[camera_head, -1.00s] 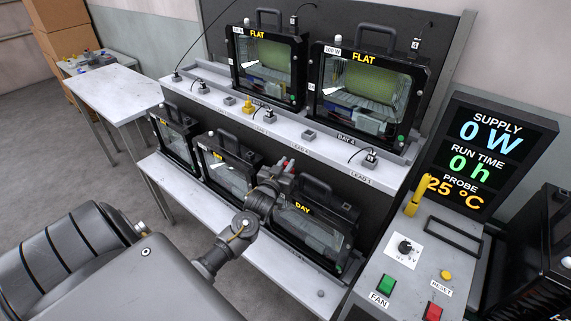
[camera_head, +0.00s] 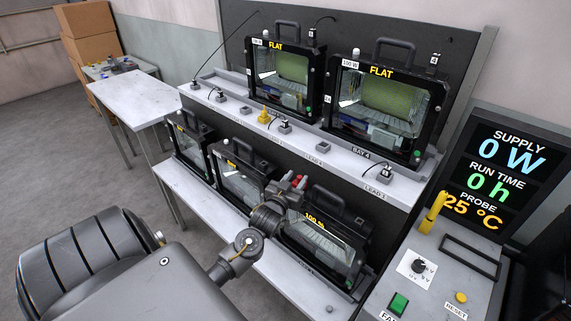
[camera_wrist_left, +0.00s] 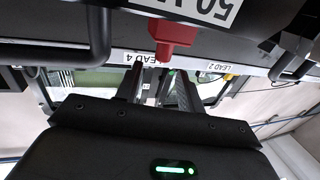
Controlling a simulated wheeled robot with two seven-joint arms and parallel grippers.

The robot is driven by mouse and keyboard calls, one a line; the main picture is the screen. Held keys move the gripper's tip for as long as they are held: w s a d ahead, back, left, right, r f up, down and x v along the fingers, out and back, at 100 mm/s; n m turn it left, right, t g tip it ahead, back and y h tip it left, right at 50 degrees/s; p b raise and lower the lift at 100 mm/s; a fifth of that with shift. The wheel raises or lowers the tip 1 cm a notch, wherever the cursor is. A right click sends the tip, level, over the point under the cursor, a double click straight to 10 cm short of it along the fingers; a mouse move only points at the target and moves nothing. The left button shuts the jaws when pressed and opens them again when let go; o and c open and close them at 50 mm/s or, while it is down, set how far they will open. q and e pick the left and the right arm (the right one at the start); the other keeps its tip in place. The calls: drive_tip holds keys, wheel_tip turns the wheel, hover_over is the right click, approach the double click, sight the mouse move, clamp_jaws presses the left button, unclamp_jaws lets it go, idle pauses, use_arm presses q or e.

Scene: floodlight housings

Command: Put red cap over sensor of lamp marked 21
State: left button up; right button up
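My left gripper (camera_head: 290,185) is at the lower shelf, by the top of the right-hand lower lamp (camera_head: 330,242). Small red parts show at its tip in the head view. In the left wrist view, a red cap-like piece (camera_wrist_left: 172,38) is just beyond the fingertips, beside a white label ending in "W". The two dark fingers (camera_wrist_left: 157,85) stand apart with a gap between them, and I see nothing gripped. Other lamps are a left lower lamp (camera_head: 190,142) and a middle lower lamp (camera_head: 238,178). I cannot read a "21" or make out the sensor. My right gripper is not in view.
Two lamps reading FLAT (camera_head: 281,75) (camera_head: 385,105) stand on the upper shelf (camera_head: 330,160), with several leads along its front. A control console (camera_head: 440,275) and display (camera_head: 505,165) are at the right. A white table (camera_head: 125,98) stands at the left.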

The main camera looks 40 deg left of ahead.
use_arm(q)
drive_tip(key=b+v, duration=0.1)
drive_tip(key=v, duration=0.8)
